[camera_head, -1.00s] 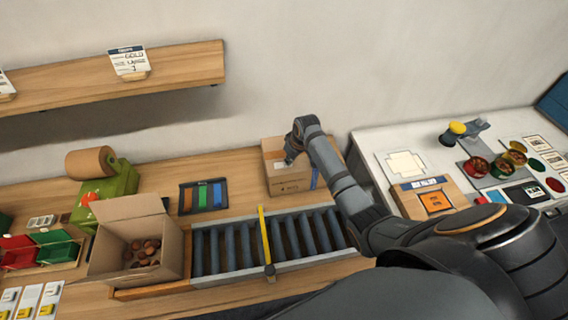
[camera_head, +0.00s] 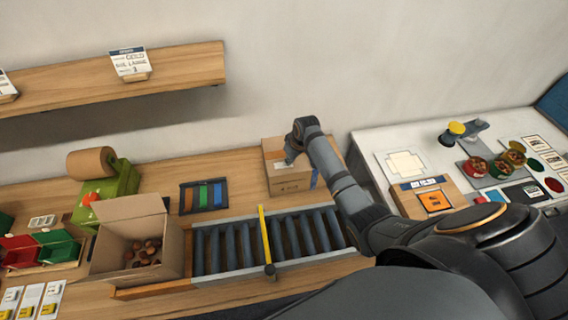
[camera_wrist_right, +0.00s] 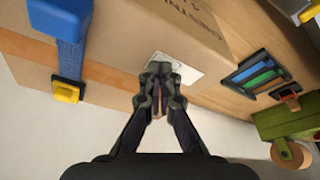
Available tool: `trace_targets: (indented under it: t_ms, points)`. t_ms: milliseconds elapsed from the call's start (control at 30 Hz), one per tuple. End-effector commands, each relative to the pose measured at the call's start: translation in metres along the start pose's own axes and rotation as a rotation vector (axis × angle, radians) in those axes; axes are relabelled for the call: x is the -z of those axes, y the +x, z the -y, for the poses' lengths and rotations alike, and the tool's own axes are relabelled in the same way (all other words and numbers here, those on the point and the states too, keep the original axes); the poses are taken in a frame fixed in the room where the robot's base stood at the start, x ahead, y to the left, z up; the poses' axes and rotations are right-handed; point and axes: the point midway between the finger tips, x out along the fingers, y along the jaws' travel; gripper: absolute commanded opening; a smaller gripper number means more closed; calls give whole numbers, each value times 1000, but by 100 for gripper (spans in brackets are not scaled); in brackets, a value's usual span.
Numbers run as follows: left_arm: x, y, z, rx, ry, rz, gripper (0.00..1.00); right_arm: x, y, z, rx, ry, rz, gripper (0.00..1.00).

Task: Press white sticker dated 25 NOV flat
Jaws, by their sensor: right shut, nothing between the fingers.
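The white sticker (camera_wrist_right: 188,68) lies on the top of a closed cardboard box (camera_wrist_right: 130,48); its print is too small to read a date. In the head view the box (camera_head: 290,184) stands on the wooden table behind the roller conveyor, and a pale bit of the sticker (camera_head: 282,164) shows. My right gripper (camera_wrist_right: 160,72) is shut and empty. Its fingertips overlap the near edge of the sticker and hide part of it; I cannot tell whether they touch it. In the head view the right gripper (camera_head: 290,156) is over the box top. My left gripper is out of view.
An open carton of chestnuts (camera_head: 135,245) stands left. A tray of coloured strips (camera_head: 203,196) lies between.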

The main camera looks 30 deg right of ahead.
Motion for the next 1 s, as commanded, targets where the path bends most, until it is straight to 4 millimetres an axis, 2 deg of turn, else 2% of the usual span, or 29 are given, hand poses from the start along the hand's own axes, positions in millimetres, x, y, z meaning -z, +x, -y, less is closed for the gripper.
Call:
trace_targets:
  t_ms: [533,833,1000]
  points:
    - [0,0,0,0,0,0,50,-2,1,1,2,1,7,0]
    - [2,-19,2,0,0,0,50,6,-24,0,1,1,4,0]
    - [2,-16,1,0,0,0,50,10,-34,0,0,1,1,0]
